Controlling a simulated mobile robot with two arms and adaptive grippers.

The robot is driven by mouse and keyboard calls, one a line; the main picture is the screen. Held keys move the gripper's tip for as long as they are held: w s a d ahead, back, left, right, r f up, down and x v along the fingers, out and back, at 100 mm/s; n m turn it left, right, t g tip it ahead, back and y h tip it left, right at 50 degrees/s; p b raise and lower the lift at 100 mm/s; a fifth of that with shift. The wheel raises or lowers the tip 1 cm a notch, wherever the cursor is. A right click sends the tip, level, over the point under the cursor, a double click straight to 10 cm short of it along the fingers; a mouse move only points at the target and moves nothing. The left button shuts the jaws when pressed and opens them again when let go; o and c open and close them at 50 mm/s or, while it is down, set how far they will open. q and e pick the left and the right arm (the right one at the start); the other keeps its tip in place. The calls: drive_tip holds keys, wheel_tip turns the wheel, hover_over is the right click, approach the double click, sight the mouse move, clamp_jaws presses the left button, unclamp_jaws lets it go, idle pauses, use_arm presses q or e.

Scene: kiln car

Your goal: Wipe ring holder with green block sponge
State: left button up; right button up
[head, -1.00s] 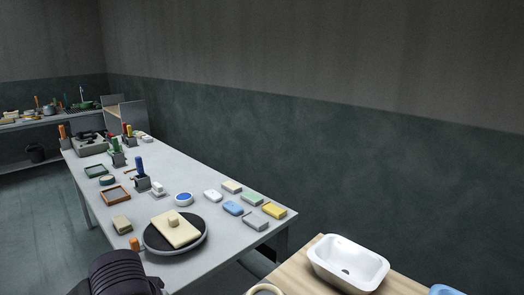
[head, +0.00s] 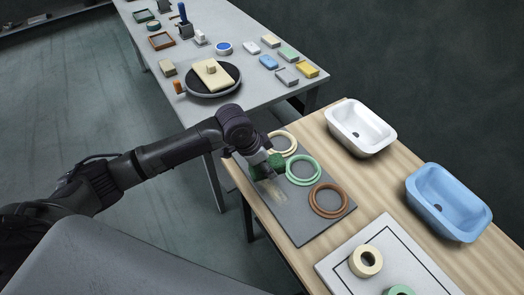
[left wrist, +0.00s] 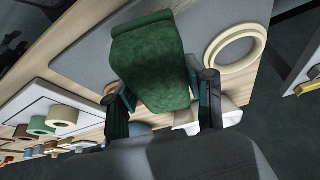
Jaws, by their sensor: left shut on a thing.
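The ring holder appears to be the flat grey board (head: 304,232) on the wooden table, with a cream ring (head: 283,143), a green ring (head: 302,169) and a brown ring (head: 328,200) on it. A pale streaky mark (head: 270,190) shows on its left part. My left gripper (head: 262,165) is shut on the green block sponge (head: 277,161) at the board's left side. In the left wrist view the sponge (left wrist: 150,62) sits between both fingers, over the board (left wrist: 85,52), beside the cream ring (left wrist: 237,48). I cannot tell whether the sponge touches the board. My right gripper is not in view.
A white basin (head: 361,127) and a blue basin (head: 449,202) stand along the right of the wooden table. A pale framed tray (head: 335,268) with a cream roll (head: 365,261) and a green roll (head: 399,290) lies nearer. A grey table (head: 262,85) with several blocks stands behind.

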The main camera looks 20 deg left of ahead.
use_arm(q)
drive_tip(key=shift+w+d+f+m, duration=0.1)
drive_tip(key=shift+d+f+m, duration=0.1)
drive_tip(key=shift+f+m, duration=0.1)
drive_tip(key=shift+f, duration=0.1)
drive_tip(key=shift+p, duration=0.5)
drive_tip(key=shift+f+b, duration=0.45)
drive_tip(key=shift+f, duration=0.25)
drive_tip(key=shift+f+b, duration=0.85)
drive_tip(key=shift+f, duration=1.05)
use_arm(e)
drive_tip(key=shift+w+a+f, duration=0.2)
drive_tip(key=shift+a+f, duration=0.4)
use_arm(q)
drive_tip(key=shift+r, duration=0.1)
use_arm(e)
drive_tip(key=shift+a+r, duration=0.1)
